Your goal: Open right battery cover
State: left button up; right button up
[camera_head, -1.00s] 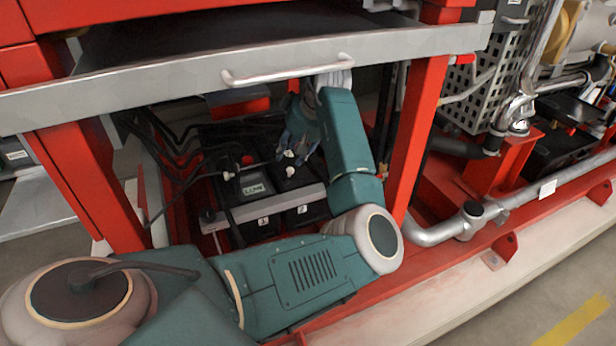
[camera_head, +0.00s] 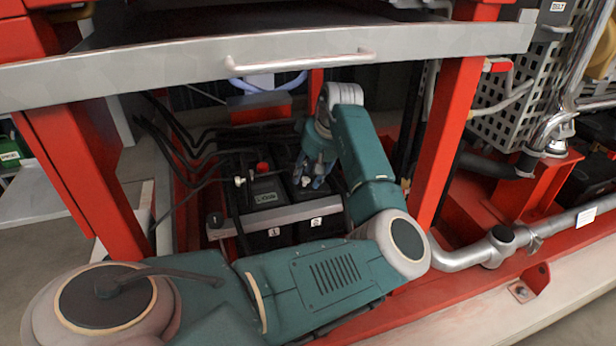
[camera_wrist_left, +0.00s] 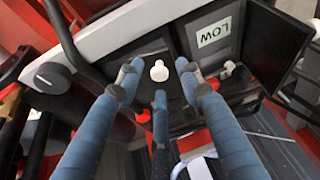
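Two black batteries sit side by side in the red frame under the grey tray edge. The left battery (camera_head: 264,190) bears a "LOW" label, which shows upside down in the wrist view (camera_wrist_left: 213,34). The right battery (camera_head: 296,232) is partly hidden by my left gripper (camera_head: 314,176), which hangs over its top. In the wrist view my left gripper's blue fingers (camera_wrist_left: 160,92) are spread around a white knob (camera_wrist_left: 159,71), with no visible grip on it. A second white knob (camera_wrist_left: 228,68) is beside the fingers. I cannot tell how the right cover stands. My right gripper is not in view.
The grey tray edge (camera_head: 190,72) with its handle (camera_head: 300,62) crosses above my arm. Red posts (camera_head: 447,140) stand at both sides. Black cables (camera_head: 185,140) run behind the batteries. A grey bar (camera_head: 275,216) crosses their front.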

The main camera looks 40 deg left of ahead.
pick_arm(q)
jog(key=shift+a+f, duration=0.15)
jog(key=shift+f, duration=0.15)
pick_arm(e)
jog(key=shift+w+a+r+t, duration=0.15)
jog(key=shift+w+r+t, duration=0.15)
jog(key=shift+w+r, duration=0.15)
